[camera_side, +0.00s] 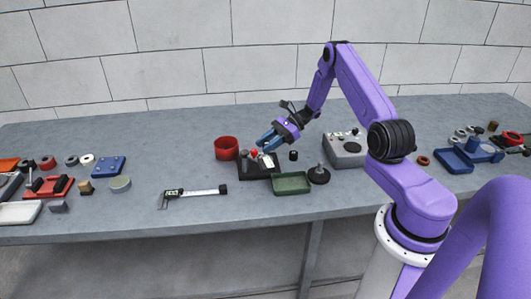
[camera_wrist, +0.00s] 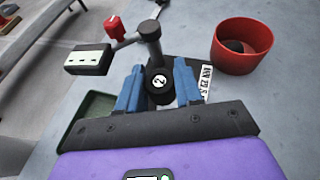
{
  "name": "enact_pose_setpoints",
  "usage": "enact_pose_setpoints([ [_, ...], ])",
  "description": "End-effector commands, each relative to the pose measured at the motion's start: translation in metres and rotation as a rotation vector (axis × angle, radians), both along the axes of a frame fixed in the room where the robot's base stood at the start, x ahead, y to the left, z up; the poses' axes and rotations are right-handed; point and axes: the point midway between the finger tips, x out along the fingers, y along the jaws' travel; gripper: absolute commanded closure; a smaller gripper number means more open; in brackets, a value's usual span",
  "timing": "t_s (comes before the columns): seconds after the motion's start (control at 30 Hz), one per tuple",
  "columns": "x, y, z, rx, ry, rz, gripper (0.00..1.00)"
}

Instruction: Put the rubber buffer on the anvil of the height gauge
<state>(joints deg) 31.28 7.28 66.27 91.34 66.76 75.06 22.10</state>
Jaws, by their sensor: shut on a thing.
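My gripper (camera_wrist: 160,88) points down at the height gauge. The height gauge has a dark post (camera_wrist: 150,40), a red knob (camera_wrist: 114,27) and a box with a pale display (camera_wrist: 88,59). In the side view my gripper (camera_side: 266,143) is over the gauge's black base (camera_side: 252,173). The anvil is hidden, and I cannot tell whether the buffer touches it. A pale printed label (camera_wrist: 206,78) shows beside the right finger.
A red bowl (camera_side: 227,149) with something dark inside stands left of the gauge. A green tray (camera_side: 291,184) lies in front. A black stand (camera_side: 319,175), a small black cylinder (camera_side: 293,155) and a grey box (camera_side: 345,150) are to the right. A caliper (camera_side: 195,192) lies front left.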

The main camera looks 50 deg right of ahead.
Motion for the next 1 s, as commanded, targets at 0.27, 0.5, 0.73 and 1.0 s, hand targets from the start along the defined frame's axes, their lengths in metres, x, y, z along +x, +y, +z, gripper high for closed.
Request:
enact_pose_setpoints([
  [0.27,0.01,-0.002,-0.015,0.001,0.0,0.001,0.94],
  [0.5,0.009,-0.003,-0.04,0.001,0.0,-0.001,0.94],
  [0.73,0.009,-0.003,-0.041,0.0,-0.002,0.0,0.94],
  [1.0,0.009,-0.003,-0.044,-0.001,-0.002,0.001,0.43],
])
